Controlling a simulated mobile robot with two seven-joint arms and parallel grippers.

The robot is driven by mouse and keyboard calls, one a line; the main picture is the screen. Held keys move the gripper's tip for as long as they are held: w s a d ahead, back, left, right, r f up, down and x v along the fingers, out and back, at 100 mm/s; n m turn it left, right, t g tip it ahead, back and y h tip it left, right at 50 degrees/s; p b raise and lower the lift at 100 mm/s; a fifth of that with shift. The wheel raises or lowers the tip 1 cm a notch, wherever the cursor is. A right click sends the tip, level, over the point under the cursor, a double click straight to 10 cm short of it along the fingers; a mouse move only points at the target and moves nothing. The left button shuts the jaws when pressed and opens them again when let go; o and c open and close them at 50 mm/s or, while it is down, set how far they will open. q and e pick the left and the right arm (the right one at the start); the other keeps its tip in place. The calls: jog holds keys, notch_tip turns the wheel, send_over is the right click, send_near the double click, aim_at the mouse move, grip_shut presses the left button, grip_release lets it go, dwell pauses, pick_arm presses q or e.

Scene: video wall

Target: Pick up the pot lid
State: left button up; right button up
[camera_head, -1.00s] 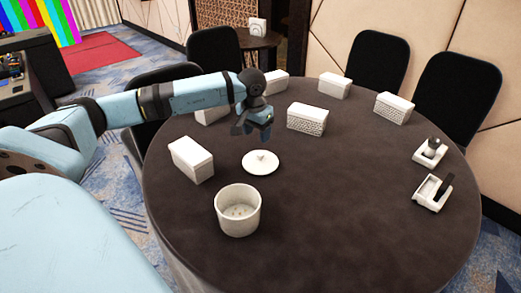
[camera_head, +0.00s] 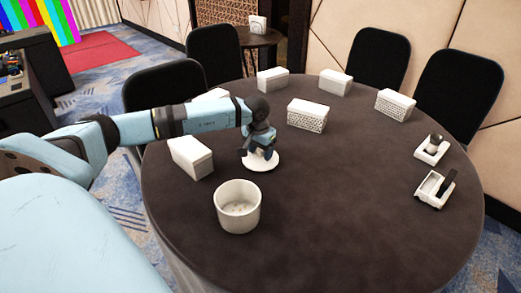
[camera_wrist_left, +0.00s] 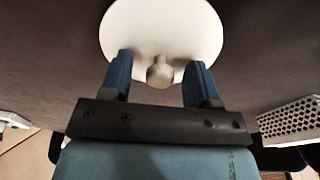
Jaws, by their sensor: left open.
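The pot lid (camera_head: 263,166) is a white round disc lying on the dark round table (camera_head: 330,200). In the left wrist view the lid (camera_wrist_left: 165,28) has a small round knob (camera_wrist_left: 160,72) at its middle. My left gripper (camera_head: 262,157) is over the lid in the head view and hides its knob there. In the left wrist view the left gripper (camera_wrist_left: 160,72) is open, with its blue fingers on either side of the knob and apart from it. A white pot (camera_head: 238,207) stands open in front of the lid. My right gripper is not seen.
White boxes stand close by: one left of the lid (camera_head: 190,157), one behind it (camera_head: 307,115), and several further back. Two white holders (camera_head: 432,149) (camera_head: 435,188) with dark handles sit at the right edge. The table's middle and front right are clear.

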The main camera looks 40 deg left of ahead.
pick_arm(q)
grip_shut()
jog(key=shift+r, duration=0.1)
